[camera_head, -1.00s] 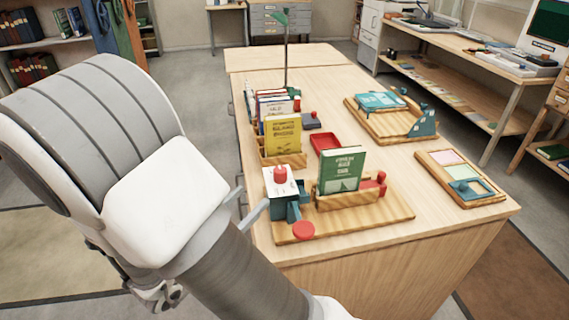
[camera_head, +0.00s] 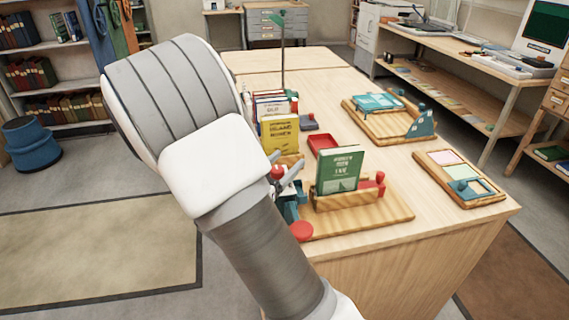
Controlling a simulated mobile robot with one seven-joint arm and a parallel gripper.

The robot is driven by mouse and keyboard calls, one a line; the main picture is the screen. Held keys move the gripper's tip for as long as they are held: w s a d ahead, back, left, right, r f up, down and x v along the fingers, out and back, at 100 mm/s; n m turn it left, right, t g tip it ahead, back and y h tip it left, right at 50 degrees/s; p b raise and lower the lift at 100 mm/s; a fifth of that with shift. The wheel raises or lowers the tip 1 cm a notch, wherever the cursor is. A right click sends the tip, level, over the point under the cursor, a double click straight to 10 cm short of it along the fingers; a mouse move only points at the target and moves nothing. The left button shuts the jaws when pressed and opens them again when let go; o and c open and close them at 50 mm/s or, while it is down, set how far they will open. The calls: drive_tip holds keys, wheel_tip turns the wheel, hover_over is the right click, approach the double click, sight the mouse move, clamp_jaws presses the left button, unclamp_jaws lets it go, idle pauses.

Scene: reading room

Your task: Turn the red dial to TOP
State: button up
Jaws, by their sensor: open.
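A red knob (camera_head: 278,172) shows beside my arm at the left of a wooden stand (camera_head: 385,213). A flat red disc (camera_head: 301,231) sits lower, at the stand's near left, by a teal bracket (camera_head: 291,211). I cannot tell from the picture which of the two is the dial, and I see no TOP marking. My gripper (camera_head: 289,176) is open, its grey fingers showing past my arm close to the knob. I cannot tell whether they touch it. My arm hides the white box under the knob.
A green book (camera_head: 339,170) stands upright in the stand, with another red knob (camera_head: 381,178) to its right. A yellow book (camera_head: 280,135) and a red tray (camera_head: 322,144) are behind. A wooden tray with cards (camera_head: 482,197) lies at the right. The front right tabletop is clear.

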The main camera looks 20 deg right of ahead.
clamp_jaws()
idle(0.3)
